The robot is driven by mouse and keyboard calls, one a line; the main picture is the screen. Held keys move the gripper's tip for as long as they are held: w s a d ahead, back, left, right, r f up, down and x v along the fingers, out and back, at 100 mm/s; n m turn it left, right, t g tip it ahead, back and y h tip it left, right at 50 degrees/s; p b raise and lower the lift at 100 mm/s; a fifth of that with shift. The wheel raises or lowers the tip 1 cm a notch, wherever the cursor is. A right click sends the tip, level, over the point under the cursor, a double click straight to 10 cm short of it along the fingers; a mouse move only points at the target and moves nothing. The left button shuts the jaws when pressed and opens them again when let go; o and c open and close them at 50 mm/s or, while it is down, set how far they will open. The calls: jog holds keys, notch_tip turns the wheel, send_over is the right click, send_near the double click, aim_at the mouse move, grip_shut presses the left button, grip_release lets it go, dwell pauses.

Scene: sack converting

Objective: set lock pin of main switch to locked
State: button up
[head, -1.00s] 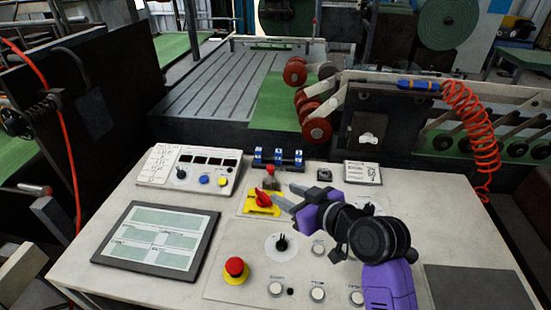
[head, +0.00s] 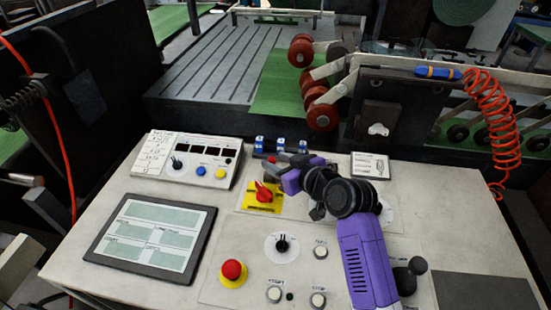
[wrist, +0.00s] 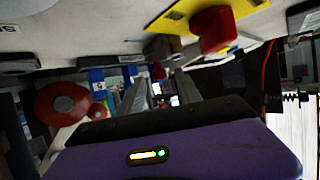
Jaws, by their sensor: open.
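The main switch is a red rotary handle (head: 264,192) on a yellow plate (head: 251,204) on the console. The wrist view shows its red handle (wrist: 213,30) close above my fingers. Just behind the plate is a small red-topped part (head: 271,159), possibly the lock pin; my gripper partly covers it. A small red tip (wrist: 158,71) shows between and beyond my fingers in the wrist view. Whether the pin is locked cannot be told. My gripper (head: 275,168) is open and empty, low over the console behind the yellow plate, pointing left.
Blue-and-white switches (head: 282,145) stand just behind my gripper. A button box (head: 190,160) and a screen (head: 150,237) lie to the left. A red emergency button (head: 233,271), a black knob (head: 281,244) and a black-knobbed lever (head: 417,266) are in front.

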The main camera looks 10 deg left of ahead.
jog(key=shift+w+a+f, duration=0.2)
jog(key=shift+w+a, duration=0.15)
jog(key=shift+a, duration=0.05)
grip_shut()
dwell(1.3)
